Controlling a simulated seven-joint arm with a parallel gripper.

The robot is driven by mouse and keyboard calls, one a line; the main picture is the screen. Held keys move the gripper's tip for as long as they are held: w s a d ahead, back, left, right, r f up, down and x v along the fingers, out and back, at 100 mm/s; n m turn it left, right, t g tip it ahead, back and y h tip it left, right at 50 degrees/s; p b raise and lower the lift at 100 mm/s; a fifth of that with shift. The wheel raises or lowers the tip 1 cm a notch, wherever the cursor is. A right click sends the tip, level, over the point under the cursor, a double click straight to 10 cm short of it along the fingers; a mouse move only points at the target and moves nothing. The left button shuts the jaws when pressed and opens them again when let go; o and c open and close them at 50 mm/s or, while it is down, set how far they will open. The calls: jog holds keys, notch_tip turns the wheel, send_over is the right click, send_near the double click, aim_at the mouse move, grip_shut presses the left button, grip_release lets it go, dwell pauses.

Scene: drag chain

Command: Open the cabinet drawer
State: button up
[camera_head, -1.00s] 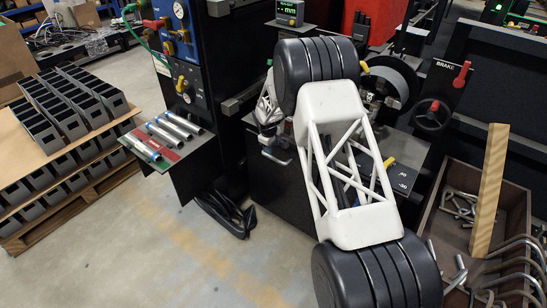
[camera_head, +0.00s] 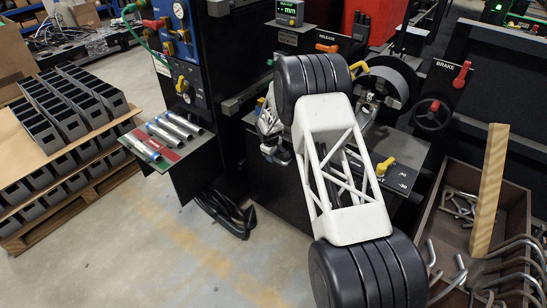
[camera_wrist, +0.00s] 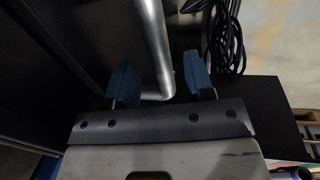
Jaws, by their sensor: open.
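The dark cabinet (camera_head: 280,195) stands behind and below my white arm in the head view, which hides much of it. In the wrist view a bent silver tube handle (camera_wrist: 152,40) runs down from the top edge and turns at its lower end. My gripper (camera_wrist: 160,80) is open, with one blue fingertip on each side of the handle. No clear closing contact shows. In the head view my gripper (camera_head: 279,154) is small, at the cabinet's upper left, and covers the handle. I cannot make out the drawer's edges.
A dark shelf with metal tubes (camera_head: 180,127) stands left of the cabinet. Black cable (camera_head: 228,215) lies on the floor below and shows in the wrist view (camera_wrist: 224,35). Floor at front left is clear.

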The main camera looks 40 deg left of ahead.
jog(key=shift+w+f, duration=0.15)
jog(key=shift+f, duration=0.7)
jog(key=shift+c, duration=0.5)
grip_shut()
